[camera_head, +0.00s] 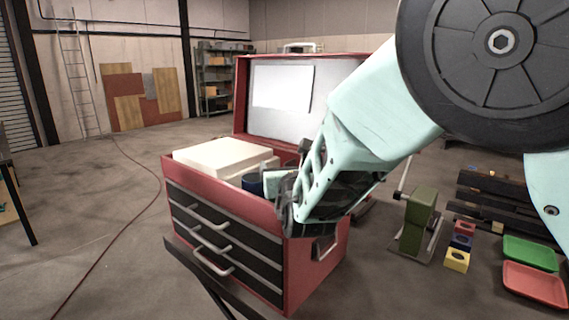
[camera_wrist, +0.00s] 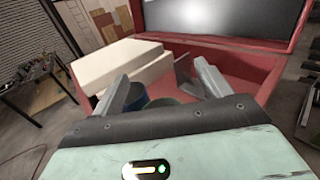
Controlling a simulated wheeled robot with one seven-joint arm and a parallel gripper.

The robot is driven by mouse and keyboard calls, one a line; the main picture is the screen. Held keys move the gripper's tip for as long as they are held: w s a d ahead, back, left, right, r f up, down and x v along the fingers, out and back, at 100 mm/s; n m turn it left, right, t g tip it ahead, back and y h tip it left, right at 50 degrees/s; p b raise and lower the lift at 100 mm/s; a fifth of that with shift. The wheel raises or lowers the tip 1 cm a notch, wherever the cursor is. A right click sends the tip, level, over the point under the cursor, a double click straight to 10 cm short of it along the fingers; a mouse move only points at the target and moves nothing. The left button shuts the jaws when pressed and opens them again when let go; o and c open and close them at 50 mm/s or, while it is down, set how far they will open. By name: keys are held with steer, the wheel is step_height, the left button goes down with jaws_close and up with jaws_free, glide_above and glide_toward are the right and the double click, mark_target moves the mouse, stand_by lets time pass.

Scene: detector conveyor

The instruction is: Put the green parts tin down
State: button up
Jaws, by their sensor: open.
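My gripper (camera_head: 282,183) is over the open top of the red tool chest (camera_head: 225,171). In the wrist view my gripper (camera_wrist: 163,75) has its two grey fingers spread wide apart. A dark green round rim, which looks like the green parts tin (camera_wrist: 166,101), shows low between the fingers, inside the chest top. Most of it is hidden by my gripper's body, and I cannot make it out in the head view. No finger visibly presses on it. A dark blue round tin (camera_wrist: 136,97) is beside it, next to the left finger; it also shows in the head view (camera_head: 252,184).
Cream boxes (camera_head: 220,155) fill the left of the chest top. The raised lid (camera_head: 240,97) stands behind. The chest floor to the right of the fingers is bare. A green device (camera_head: 418,215), coloured blocks (camera_head: 460,243), a green tray (camera_head: 530,252) and a red tray (camera_head: 535,284) are at right.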

steer(key=b+v, duration=0.4)
steer(key=v, duration=0.8)
steer(key=s+d+f+m+g+h, duration=0.4)
steer(key=d+f+m, duration=0.1)
steer(key=d+m, duration=0.35)
steer(key=s+d+f+m+g+h, duration=0.4)
steer(key=s+d+m+g+h, duration=0.1)
steer(key=d+m, duration=0.35)
steer(key=s+a+f+m+g+y, duration=0.2)
steer(key=s+m, duration=0.4)
steer(key=s, duration=0.3)
steer(key=s+a+f+m+g+y, duration=0.1)
steer(key=s+f+m+g+y, duration=0.1)
steer(key=s+m+g, duration=0.4)
steer(key=s+m+y, duration=0.1)
steer(key=s, duration=0.3)
steer(key=shift+a+f+m+y, duration=0.3)
steer(key=shift+a+f+y, duration=0.05)
steer(key=shift+a+y, duration=0.05)
